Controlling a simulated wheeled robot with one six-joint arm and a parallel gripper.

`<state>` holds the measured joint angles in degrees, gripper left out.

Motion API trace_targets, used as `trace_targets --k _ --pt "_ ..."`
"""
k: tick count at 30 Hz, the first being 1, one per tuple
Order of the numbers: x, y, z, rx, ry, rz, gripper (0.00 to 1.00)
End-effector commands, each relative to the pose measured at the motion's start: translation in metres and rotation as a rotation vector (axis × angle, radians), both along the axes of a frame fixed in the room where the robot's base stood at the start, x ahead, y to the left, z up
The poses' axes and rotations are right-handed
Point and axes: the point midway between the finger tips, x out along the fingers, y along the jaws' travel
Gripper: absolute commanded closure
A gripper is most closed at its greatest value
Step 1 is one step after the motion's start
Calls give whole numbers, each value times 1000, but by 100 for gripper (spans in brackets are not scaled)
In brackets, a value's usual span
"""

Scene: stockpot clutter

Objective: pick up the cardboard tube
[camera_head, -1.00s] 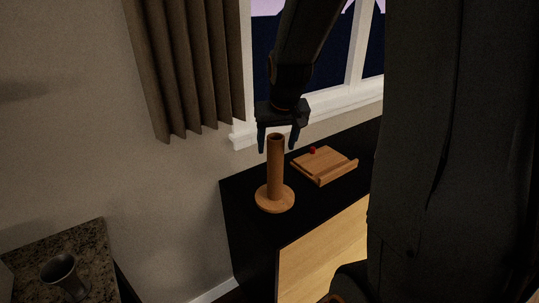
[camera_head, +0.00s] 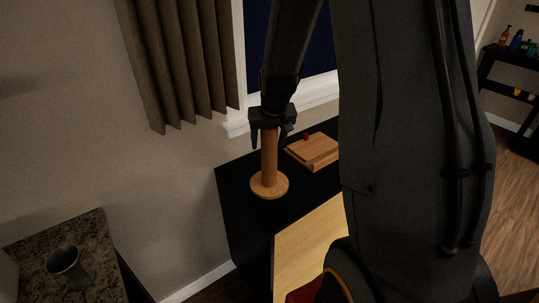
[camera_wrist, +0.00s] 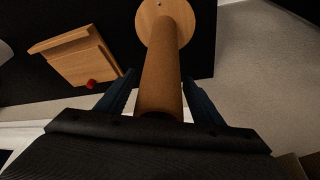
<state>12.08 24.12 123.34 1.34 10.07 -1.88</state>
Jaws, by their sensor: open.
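The brown cardboard tube (camera_head: 269,156) stands upright on a round wooden base (camera_head: 262,189) on the black cabinet top. In the wrist view the tube (camera_wrist: 162,75) runs from the gripper to its round base (camera_wrist: 150,14). My gripper (camera_head: 270,143) is open, with its fingers pointing down on either side of the tube's upper part. In the wrist view my gripper (camera_wrist: 160,92) has one dark blue finger on each side of the tube. Gaps show between the fingers and the tube. The tube's top end is hidden by the gripper.
A wooden board (camera_head: 315,152) with a small red knob (camera_wrist: 91,84) lies on the black cabinet top (camera_head: 235,173) beside the tube. A wall and window sill (camera_head: 235,129) are close behind. A metallic cup (camera_head: 64,264) stands on a separate granite counter (camera_head: 30,248) at lower left.

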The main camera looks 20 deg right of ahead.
Motion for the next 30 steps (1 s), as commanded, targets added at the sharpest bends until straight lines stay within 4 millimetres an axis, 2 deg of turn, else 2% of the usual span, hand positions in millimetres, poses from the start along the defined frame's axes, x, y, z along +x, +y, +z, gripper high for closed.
trace_targets --k 9,18,19,30 --pt "1 0 -3 0 -1 0 39" --pt "1 0 -3 0 0 0 90" --pt "1 0 -3 0 -1 0 93" --pt "2 0 2 -1 -3 0 93"
